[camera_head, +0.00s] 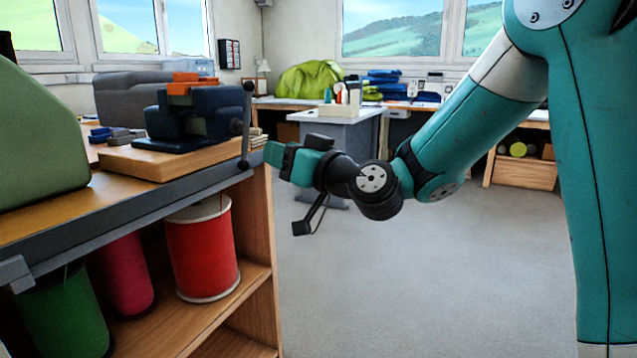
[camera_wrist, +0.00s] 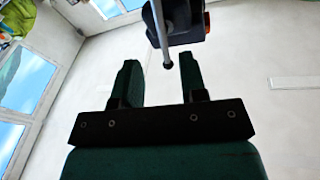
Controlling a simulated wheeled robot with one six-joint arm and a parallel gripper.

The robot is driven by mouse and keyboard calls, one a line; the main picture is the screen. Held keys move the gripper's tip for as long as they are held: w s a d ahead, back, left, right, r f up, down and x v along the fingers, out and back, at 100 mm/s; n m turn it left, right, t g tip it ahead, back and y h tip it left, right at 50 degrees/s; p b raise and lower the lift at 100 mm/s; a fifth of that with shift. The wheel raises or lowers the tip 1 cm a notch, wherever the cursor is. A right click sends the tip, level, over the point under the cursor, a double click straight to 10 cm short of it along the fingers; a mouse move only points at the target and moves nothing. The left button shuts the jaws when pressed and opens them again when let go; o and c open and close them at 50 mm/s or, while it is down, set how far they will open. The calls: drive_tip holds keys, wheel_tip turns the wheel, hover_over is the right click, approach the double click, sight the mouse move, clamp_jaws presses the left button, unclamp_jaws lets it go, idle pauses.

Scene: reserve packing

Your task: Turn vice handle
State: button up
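The vice (camera_head: 195,112) is dark blue with an orange top and stands on a wooden board at the bench's right end. Its handle (camera_head: 246,130) is a thin dark bar hanging nearly upright at the vice's right side. My gripper (camera_head: 270,153) is just right of the handle's lower part. In the wrist view, my gripper (camera_wrist: 158,64) is open and empty. The handle (camera_wrist: 162,38) comes down from the vice (camera_wrist: 187,22), and its ball end shows between the fingertips, nearer the right finger. I cannot tell whether they touch.
The bench's grey front edge (camera_head: 140,206) runs below the vice. A red spool (camera_head: 202,252) and other spools sit on the shelf underneath. A green rounded object (camera_head: 38,145) stands on the bench at left. The grey floor (camera_head: 420,270) on the right is clear.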

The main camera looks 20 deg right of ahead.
drive_tip(key=b+v, duration=0.3)
drive_tip(key=v, duration=0.5)
drive_tip(key=shift+s, duration=0.1)
drive_tip(key=s+a+f+n+g+y, duration=0.2)
drive_tip(key=s+a+f+n+g, duration=0.3)
drive_tip(key=s+a+f+g, duration=0.5)
drive_tip(key=s+d+f+m+g+h+p, duration=0.1)
drive_tip(key=s+d+f+g+h, duration=0.1)
drive_tip(key=s+g+h, duration=0.3)
drive_tip(key=s+d+f+g+h, duration=0.1)
drive_tip(key=s+f+g+h, duration=0.1)
drive_tip(key=s, duration=0.6)
wheel_tip(320, 180, up, 30)
drive_tip(key=p, duration=2.9)
drive_tip(key=shift+w+f+p, duration=0.2)
drive_tip(key=shift+f+p, duration=0.05)
drive_tip(key=shift+p, duration=0.15)
